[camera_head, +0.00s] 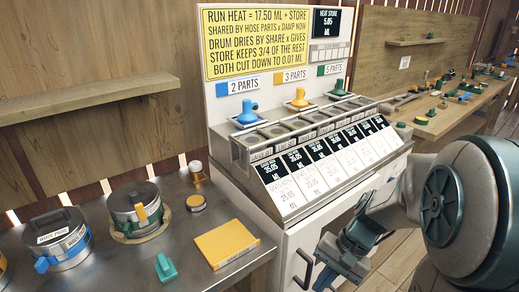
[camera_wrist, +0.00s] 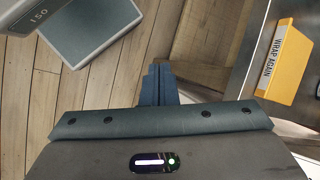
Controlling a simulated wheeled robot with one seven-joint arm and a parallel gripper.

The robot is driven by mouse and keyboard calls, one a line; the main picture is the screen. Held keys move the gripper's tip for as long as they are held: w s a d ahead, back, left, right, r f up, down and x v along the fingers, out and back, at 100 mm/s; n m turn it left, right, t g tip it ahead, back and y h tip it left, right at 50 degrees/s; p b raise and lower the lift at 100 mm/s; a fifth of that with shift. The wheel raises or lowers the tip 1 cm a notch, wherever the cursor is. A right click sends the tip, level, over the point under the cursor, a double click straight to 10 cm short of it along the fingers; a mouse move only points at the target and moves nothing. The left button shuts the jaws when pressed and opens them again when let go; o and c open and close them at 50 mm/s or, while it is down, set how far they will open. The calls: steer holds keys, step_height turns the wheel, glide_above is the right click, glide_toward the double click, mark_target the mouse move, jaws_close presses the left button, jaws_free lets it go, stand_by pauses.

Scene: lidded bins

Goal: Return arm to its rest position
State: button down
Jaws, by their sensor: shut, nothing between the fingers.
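My gripper (camera_head: 328,268) hangs low at the lower right of the head view, in front of the white cabinet and to the right of the dark bench. My arm bends back from it to the right edge of that view. In the wrist view the two dark fingers (camera_wrist: 162,84) are together with nothing between them. Below them are wooden floor planks. The gripper touches nothing that I can see.
The white cabinet (camera_head: 290,246) with its sloped panel of displays stands close by. The bench at left holds lidded bins (camera_head: 137,208), a green piece (camera_head: 165,267) and a yellow pad (camera_head: 226,243), also in the wrist view (camera_wrist: 285,62). A wooden workbench (camera_head: 440,112) stands behind.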

steer(key=s+r+n+t+h+p, duration=0.2)
steer(key=r+p, duration=0.2)
steer(key=r, duration=0.4)
steer(key=s+r+n+t+h+p, duration=0.2)
steer(key=s+r+n+h+p, duration=0.1)
steer(key=r, duration=0.6)
steer(key=shift+s+d+r+t+p, duration=0.15)
steer(key=shift+d+r+t+p, duration=0.2)
steer(key=shift+p, duration=0.25)
